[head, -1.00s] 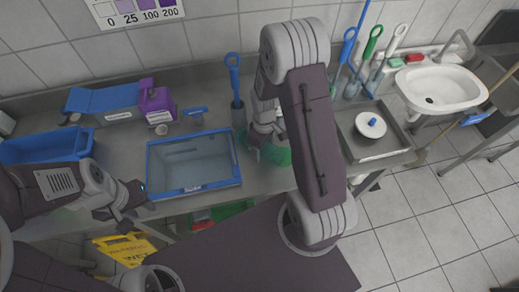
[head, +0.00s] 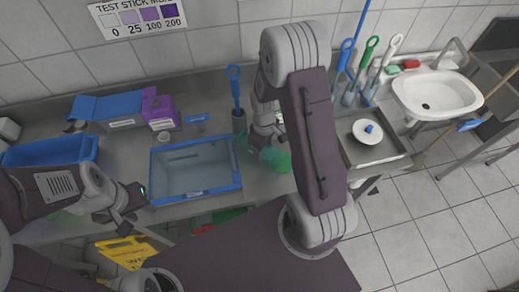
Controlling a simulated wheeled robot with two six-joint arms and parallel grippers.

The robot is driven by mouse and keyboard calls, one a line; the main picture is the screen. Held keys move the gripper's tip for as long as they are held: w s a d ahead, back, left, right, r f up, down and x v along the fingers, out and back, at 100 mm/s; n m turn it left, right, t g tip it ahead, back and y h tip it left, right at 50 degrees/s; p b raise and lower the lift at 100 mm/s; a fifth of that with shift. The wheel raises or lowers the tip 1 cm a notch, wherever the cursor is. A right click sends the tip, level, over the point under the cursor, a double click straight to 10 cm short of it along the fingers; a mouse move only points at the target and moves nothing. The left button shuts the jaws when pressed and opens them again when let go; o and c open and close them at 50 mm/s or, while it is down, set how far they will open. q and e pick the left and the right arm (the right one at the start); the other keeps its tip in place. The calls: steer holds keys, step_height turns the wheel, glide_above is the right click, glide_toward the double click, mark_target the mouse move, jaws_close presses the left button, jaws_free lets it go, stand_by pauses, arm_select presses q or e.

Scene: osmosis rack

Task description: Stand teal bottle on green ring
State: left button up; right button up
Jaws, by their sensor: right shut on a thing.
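The teal bottle (head: 276,158) shows as a translucent green-teal shape on or just above the steel counter, right of the blue-rimmed bin. It looks tilted or lying, and my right arm hides part of it. My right gripper (head: 262,140) reaches down from above and is shut on it. Whether the bottle touches the counter is unclear. A bit of green shows left of that gripper; I cannot tell whether it is the green ring or part of the bottle. My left gripper (head: 121,206) hangs before the counter's front edge, away from the bottle; its jaw opening is unclear.
A blue-rimmed clear bin (head: 195,188) stands left of the bottle. A blue-handled brush (head: 235,88) stands in a holder just behind. A purple box (head: 158,112) and blue tray (head: 50,151) are further left. A steel tray (head: 386,158) and sink (head: 437,95) are right.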

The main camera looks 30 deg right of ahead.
step_height(320, 180, up, 16)
steer(key=p, duration=1.4)
steer(key=shift+r, duration=0.15)
steer(key=shift+r+p, duration=0.4)
jaws_close()
steer(key=shift+r+p, duration=0.35)
steer(key=shift+r, duration=0.1)
steer(key=a+f+m+b, duration=0.4)
steer(key=f+m+b, duration=0.2)
steer(key=f+b, duration=0.6)
steer(key=b, duration=0.5)
